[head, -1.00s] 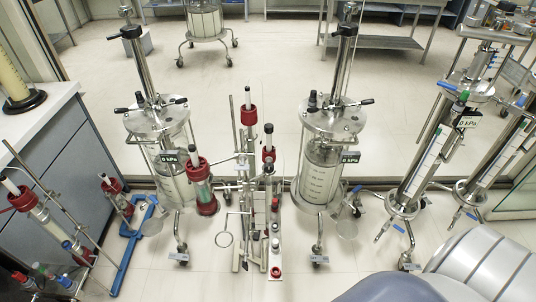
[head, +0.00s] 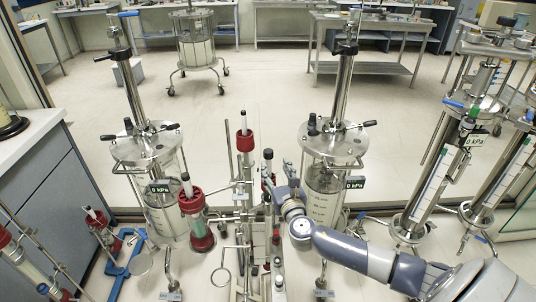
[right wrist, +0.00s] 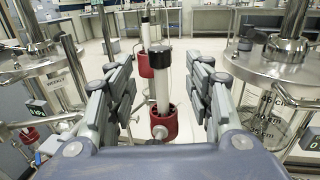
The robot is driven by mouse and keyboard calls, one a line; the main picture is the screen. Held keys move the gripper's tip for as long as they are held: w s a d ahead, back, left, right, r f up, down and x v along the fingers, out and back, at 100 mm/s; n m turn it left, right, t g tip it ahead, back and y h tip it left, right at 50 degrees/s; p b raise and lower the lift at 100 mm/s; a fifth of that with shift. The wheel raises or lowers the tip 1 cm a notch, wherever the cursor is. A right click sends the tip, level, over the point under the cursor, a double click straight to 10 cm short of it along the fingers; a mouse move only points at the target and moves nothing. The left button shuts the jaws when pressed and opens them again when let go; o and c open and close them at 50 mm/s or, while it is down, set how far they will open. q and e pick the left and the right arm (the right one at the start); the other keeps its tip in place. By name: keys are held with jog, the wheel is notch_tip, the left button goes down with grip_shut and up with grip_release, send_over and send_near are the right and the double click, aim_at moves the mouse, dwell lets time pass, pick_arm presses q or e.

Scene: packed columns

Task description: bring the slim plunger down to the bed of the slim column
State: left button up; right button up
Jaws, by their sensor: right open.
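A slim column with a red collar (right wrist: 163,125) stands in the right wrist view. Its plunger, a pale upright rod with a black knob (right wrist: 160,58), rises from the collar between my fingers. In the head view the black knob (head: 268,154) shows just left of my right gripper (head: 281,178). The right gripper also shows in the right wrist view (right wrist: 158,80); it is open, with a finger on each side of the rod and gaps on both sides. I cannot see the column's bed or the plunger's lower end clearly. My left gripper is not in view.
Another red-capped column (head: 244,145) stands close behind, and one with green filling (head: 197,215) is to the left. Wide steel-lidded columns (head: 150,145) (head: 333,145) flank them. Clamp stands crowd the middle. Steel columns stand at right.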

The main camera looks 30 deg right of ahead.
aim_at(270, 156)
jog(key=x, duration=0.9)
jog(key=shift+w, duration=0.1)
